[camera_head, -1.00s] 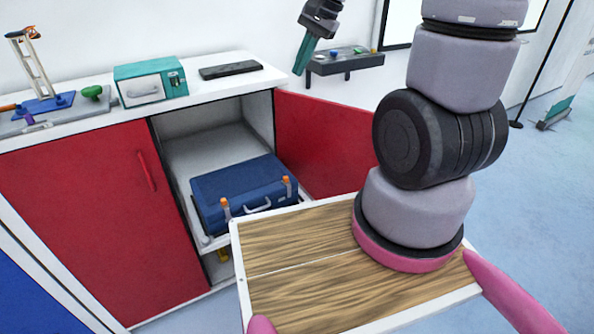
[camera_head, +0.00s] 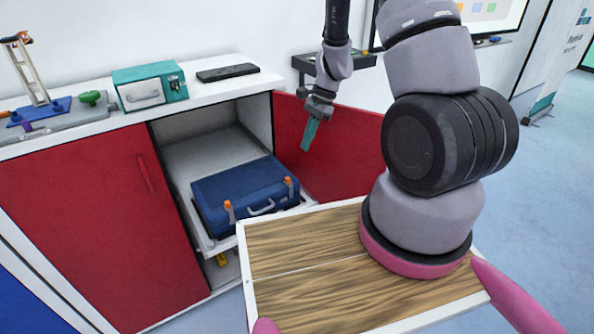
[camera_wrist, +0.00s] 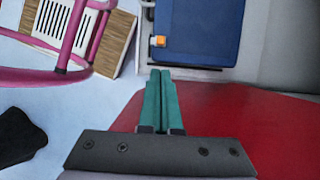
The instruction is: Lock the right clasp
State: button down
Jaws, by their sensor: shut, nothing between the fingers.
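A blue case (camera_head: 240,192) lies on a shelf in the open cabinet. It has a handle on its front and two orange-tipped clasps. The right clasp (camera_head: 289,186) stands at the case's right front; the left clasp (camera_head: 229,211) is at its left front. In the wrist view, one orange-tipped clasp (camera_wrist: 158,41) shows at the edge of the blue case (camera_wrist: 195,30). My gripper (camera_head: 308,147) has green fingers and is shut and empty, in front of the open red door, above and right of the case. Its fingertips (camera_wrist: 161,72) point toward the case, apart from it.
The open red cabinet door (camera_head: 345,150) stands right of the case, behind my gripper. A white counter (camera_head: 215,98) above carries a teal box (camera_head: 150,88) and a black flat item (camera_head: 228,72). A wall shelf (camera_head: 300,63) is behind my arm.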

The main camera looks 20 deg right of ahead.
aim_at(286, 178)
jog(key=shift+f, duration=0.1)
jog(key=x, duration=0.9)
jog(key=shift+a+f, duration=0.2)
jog(key=shift+f, duration=0.2)
jog(key=a, duration=0.1)
jog(key=s+a, duration=0.1)
jog(key=a, duration=0.1)
jog(key=shift+r, duration=0.15)
